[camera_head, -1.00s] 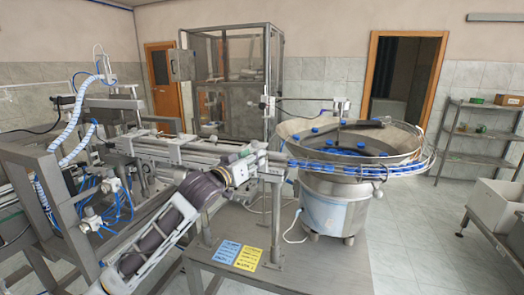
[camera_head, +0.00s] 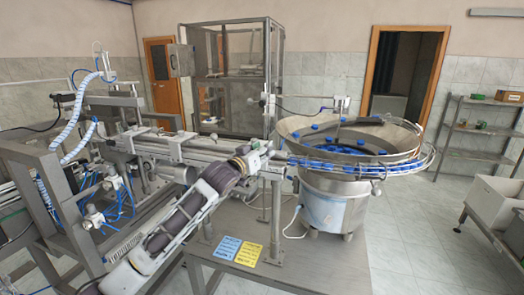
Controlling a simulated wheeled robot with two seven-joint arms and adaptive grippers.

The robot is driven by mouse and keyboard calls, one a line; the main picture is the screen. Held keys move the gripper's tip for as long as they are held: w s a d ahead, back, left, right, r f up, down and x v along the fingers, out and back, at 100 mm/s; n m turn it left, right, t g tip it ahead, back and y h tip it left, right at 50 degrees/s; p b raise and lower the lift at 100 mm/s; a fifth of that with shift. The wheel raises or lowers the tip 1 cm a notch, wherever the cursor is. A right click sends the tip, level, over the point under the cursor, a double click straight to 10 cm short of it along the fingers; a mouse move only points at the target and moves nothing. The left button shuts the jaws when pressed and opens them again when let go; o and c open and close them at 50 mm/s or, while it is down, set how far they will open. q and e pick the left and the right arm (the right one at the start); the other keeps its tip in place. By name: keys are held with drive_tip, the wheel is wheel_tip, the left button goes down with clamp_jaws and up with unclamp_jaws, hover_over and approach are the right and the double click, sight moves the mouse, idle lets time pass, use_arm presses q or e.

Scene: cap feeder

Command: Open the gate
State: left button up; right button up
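My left arm reaches in from the lower left. Its gripper (camera_head: 256,154) is at the left end of the curved cap chute (camera_head: 325,167), where the chute meets the straight rail (camera_head: 185,147). A small pale block with a green spot shows there, and I cannot tell where gripper ends and fixture begins. The gate is not clearly distinguishable; it may be hidden by the gripper. Blue caps line the chute. The fingertips are too small to tell open from shut. My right gripper is not in view.
A round metal bowl feeder (camera_head: 297,127) with blue caps stands right of the gripper. Blue and yellow labels (camera_head: 238,250) lie on the grey table (camera_head: 325,265). A framed machine with hoses (camera_head: 80,140) fills the left. A shelf (camera_head: 478,132) stands at the far right.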

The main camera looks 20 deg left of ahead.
use_arm(q)
clamp_jaws()
idle(0.4)
